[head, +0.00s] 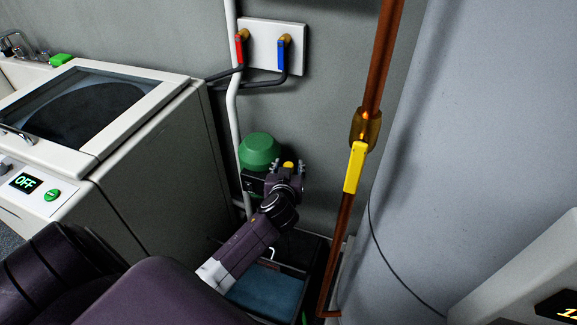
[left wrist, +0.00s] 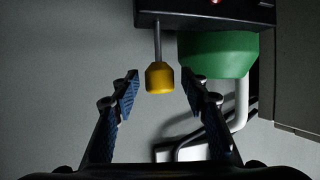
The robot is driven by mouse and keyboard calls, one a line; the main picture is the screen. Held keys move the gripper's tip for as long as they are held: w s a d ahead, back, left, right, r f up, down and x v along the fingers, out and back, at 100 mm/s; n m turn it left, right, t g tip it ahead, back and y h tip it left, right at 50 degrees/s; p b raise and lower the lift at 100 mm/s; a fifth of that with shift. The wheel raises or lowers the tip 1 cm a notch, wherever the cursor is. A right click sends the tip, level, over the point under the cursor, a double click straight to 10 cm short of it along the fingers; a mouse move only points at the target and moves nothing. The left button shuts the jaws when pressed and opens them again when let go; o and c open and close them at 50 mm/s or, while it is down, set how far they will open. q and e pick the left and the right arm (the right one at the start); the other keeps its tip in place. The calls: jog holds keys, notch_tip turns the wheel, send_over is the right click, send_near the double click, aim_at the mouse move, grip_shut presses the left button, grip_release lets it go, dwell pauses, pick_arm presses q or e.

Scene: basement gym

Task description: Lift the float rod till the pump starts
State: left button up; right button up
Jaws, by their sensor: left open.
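The float rod (left wrist: 157,40) is a thin grey rod that runs from a black box to a yellow knob (left wrist: 160,78). The knob also shows in the head view (head: 288,164). The pump has a green dome (head: 259,150); the dome shows in the left wrist view too (left wrist: 220,55), beside the black box (left wrist: 205,12) with a small red light. My left gripper (head: 288,168) is open, with one finger on each side of the knob. In the left wrist view, gaps show between the knob and both fingertips. The rod's lower part is hidden in the head view. My right gripper is out of view.
A pit (head: 265,290) with blue water lies below my left arm. A white washer (head: 75,110) with an OFF display stands left. A copper pipe (head: 375,70) with a yellow lever (head: 355,167) and a large grey tank (head: 490,110) stand right.

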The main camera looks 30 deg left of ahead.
aim_at(288, 165)
pick_arm(q)
jog(key=shift+c, duration=0.5)
grip_shut()
notch_tip(288, 165, up, 4)
jog(key=p, duration=0.3)
jog(key=shift+f, duration=0.25)
jog(key=shift+o, duration=0.5)
grip_release()
jog(key=shift+s, duration=0.1)
